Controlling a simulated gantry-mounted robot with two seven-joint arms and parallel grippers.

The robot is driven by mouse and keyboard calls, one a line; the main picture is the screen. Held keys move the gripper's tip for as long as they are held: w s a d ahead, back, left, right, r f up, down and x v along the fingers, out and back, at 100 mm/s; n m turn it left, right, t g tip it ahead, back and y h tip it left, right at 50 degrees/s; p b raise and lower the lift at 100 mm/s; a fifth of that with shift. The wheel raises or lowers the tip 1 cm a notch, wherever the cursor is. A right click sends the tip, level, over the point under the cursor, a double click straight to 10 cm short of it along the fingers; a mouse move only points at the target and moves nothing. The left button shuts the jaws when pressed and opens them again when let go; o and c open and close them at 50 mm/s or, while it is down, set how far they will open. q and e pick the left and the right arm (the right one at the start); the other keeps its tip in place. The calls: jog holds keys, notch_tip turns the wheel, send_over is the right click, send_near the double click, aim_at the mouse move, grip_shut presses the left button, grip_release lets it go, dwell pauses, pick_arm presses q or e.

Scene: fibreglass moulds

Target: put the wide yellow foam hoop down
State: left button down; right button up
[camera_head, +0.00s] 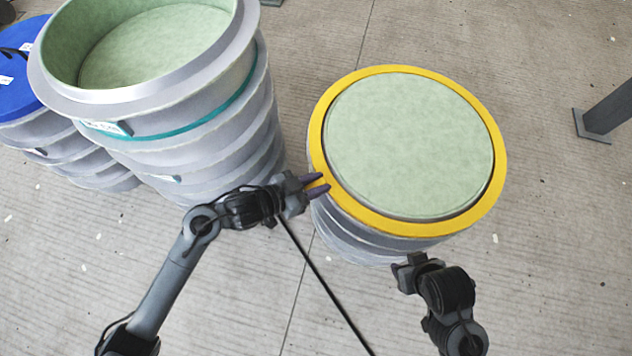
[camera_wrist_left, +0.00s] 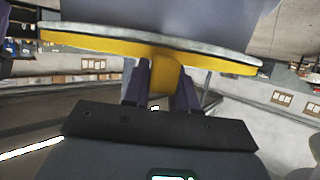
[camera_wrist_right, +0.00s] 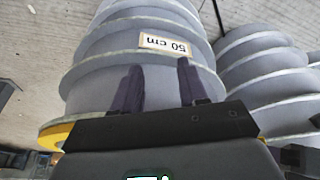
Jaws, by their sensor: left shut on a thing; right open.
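The wide yellow foam hoop (camera_head: 317,130) lies around the pale green round top (camera_head: 410,145) of the right-hand grey mould stack (camera_head: 350,245), roughly level. It also shows in the left wrist view (camera_wrist_left: 90,47), against a pale flange, and at the lower left of the right wrist view (camera_wrist_right: 54,135). My left gripper (camera_head: 318,186) is shut on the hoop's near-left side; in the left wrist view its fingers (camera_wrist_left: 163,82) straddle a yellow part. My right gripper (camera_head: 408,268) is open and empty in front of the stack. Whether the hoop bears fully on the flange cannot be told.
A large open grey mould stack (camera_head: 190,105) with a green inside stands to the left. A stack with a blue top (camera_head: 20,85) is behind it. A dark post (camera_head: 608,108) stands at the right. A "50 cm" label (camera_wrist_right: 165,45) shows on a grey stack. Floor is free on the right.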

pick_arm(q)
jog(key=c, duration=0.9)
grip_release()
jog(key=shift+s+a+r+p, duration=0.2)
jog(key=shift+a+r+p, duration=0.1)
jog(key=shift+a, duration=0.1)
jog(key=s+a+r+n+t+y+p, duration=0.1)
jog(key=s+a+n+t+y+p, duration=0.15)
jog(key=a, duration=0.45)
jog(key=s+a+r+n+t+y+p, duration=0.1)
jog(key=s+a+r+n+y+p, duration=0.1)
jog(key=s+a+n+y, duration=0.3)
jog(key=s+a+f+n+g+y, duration=0.3)
jog(key=s+a+g, duration=0.3)
jog(key=s+a, duration=0.4)
jog(key=shift+s+a+f+y, duration=0.25)
jog(key=shift+s+y, duration=0.4)
jog(key=shift+s, duration=0.45)
